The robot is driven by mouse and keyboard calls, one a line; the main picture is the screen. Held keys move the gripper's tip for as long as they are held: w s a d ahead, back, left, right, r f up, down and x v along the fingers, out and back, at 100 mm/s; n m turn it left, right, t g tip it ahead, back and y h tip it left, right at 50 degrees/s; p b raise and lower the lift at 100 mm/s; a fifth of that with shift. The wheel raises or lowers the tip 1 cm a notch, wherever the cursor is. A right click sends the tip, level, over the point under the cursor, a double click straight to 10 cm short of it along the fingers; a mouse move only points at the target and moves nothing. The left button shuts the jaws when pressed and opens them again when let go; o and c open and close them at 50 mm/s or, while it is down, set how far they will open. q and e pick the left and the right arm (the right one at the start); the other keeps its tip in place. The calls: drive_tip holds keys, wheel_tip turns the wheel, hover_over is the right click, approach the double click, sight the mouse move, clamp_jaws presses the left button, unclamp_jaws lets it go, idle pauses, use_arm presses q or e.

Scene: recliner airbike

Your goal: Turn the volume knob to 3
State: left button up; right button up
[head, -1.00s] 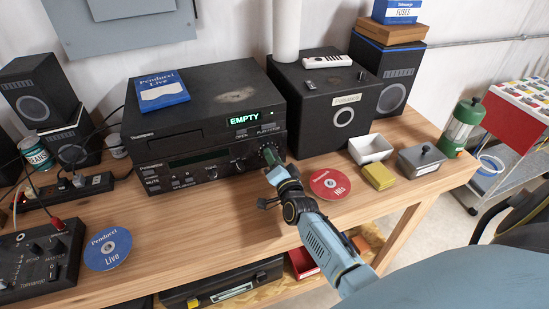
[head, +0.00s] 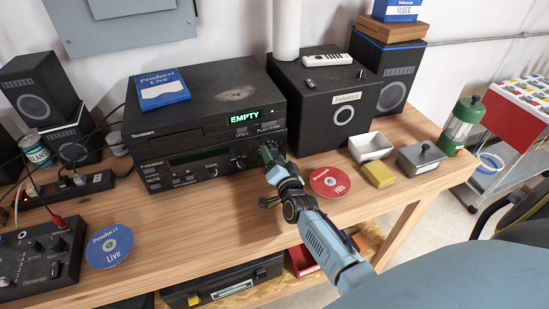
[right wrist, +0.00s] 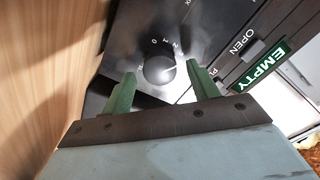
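The stereo's lower unit (head: 165,181) has a front panel with knobs and buttons. In the right wrist view a round dark knob (right wrist: 160,70) is seen nearly face on, with the digits 0, 1 and 2 printed beside it; the rest of its scale and its pointer cannot be read. My right gripper (head: 268,153) is at the right end of the panel and hides that part in the head view. In the right wrist view its green fingers (right wrist: 163,90) are apart, one on each side of the knob, with visible gaps. My left gripper is not in view.
The player above (head: 222,96) shows EMPTY. A black speaker-like box (head: 300,140) stands close to my gripper's right. A red disc (head: 329,182), a yellow sponge-like block (head: 379,174) and a blue disc (head: 109,245) lie on the wooden bench (head: 190,235).

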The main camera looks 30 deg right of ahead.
drive_tip(key=v, duration=1.3)
drive_tip(key=shift+s, duration=0.25)
